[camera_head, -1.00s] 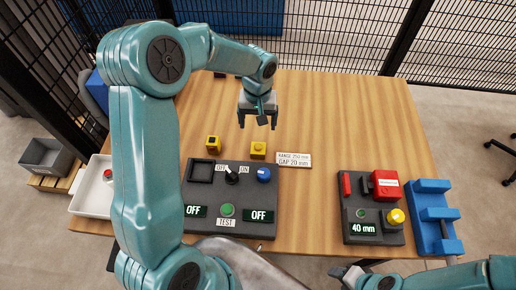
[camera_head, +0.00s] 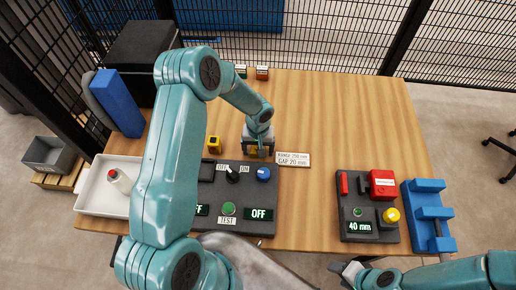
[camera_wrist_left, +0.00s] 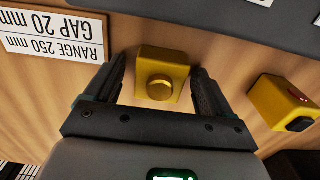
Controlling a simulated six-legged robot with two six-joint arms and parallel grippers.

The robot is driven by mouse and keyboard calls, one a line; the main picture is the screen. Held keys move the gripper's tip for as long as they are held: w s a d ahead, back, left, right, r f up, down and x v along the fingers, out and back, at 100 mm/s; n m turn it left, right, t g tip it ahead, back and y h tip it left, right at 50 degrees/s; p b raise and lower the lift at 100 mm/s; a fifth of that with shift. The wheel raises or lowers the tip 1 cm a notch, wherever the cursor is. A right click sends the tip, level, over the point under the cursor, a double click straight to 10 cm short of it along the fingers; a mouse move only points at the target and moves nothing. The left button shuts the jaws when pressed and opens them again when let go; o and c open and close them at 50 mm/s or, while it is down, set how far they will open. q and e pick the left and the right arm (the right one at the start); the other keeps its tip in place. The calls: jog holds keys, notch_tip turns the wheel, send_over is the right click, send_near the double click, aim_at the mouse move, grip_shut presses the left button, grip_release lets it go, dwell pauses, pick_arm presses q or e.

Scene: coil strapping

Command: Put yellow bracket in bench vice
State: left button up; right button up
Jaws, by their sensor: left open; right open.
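A yellow block with a round boss, apparently the yellow bracket (camera_wrist_left: 162,77), sits on the wooden table between my left gripper's fingers. The left gripper (camera_wrist_left: 157,88) is open around it, with a visible gap on each side. In the head view the left gripper (camera_head: 258,152) points down and mostly hides this block. A second yellow block (camera_head: 214,143) with a dark top stands to its left; it also shows in the wrist view (camera_wrist_left: 284,103). My right gripper (camera_head: 343,269) is open and empty at the front edge.
A dark control panel (camera_head: 245,215) with switches lies just in front of the blocks. A label (camera_head: 293,159) reads RANGE 250 mm, GAP 20 mm. The table's back right is clear.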

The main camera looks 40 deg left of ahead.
pick_arm(q)
jog(key=c, duration=1.3)
